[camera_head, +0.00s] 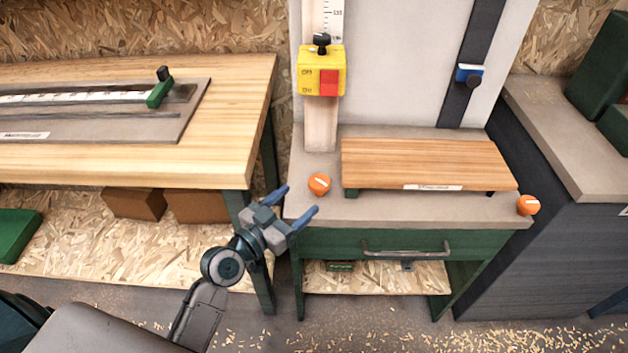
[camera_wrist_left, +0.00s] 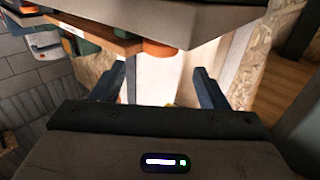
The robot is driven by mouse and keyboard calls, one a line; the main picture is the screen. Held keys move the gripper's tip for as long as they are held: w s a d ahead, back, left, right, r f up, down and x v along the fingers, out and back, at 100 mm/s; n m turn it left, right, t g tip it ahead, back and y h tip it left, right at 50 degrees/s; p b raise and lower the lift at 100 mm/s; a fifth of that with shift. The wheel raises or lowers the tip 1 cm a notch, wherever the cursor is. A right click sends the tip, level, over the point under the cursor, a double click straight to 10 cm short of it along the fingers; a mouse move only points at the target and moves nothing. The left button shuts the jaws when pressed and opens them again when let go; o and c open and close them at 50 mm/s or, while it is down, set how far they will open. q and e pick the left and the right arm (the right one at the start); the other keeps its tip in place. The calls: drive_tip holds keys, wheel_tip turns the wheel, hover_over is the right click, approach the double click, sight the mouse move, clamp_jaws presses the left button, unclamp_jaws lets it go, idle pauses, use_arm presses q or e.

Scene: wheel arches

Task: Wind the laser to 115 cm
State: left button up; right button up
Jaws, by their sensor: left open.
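A yellow box with a red front (camera_head: 321,72) and a black knob on top sits on an upright wooden post. A printed height scale (camera_head: 331,20) runs up the post above it; its numbers are too small to read surely. A small blue block (camera_head: 469,73) sits on a dark vertical rail. An orange knob (camera_head: 319,184) with a white mark is at the bench's left front, another orange knob (camera_head: 528,205) at its right. My left gripper (camera_head: 298,200) is open and empty, just left of the left knob. The wrist view shows an orange knob (camera_wrist_left: 158,48) beyond its fingers.
A wooden board (camera_head: 430,162) lies on the green bench between the knobs. A drawer handle (camera_head: 405,250) sticks out below. A wooden table (camera_head: 230,90) with a ruler and green slider (camera_head: 159,92) stands left. A dark cabinet (camera_head: 545,160) stands right.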

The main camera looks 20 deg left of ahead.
sight(312, 189)
use_arm(q)
drive_tip(key=p+x, duration=0.1)
drive_tip(key=x, duration=0.6)
drive_tip(key=shift+w, duration=0.1)
use_arm(e)
wheel_tip(312, 189, down, 4)
drive_tip(key=shift+d+r, duration=0.1)
drive_tip(key=shift+d, duration=0.05)
use_arm(q)
drive_tip(key=c, duration=1)
drive_tip(key=shift+f, duration=0.1)
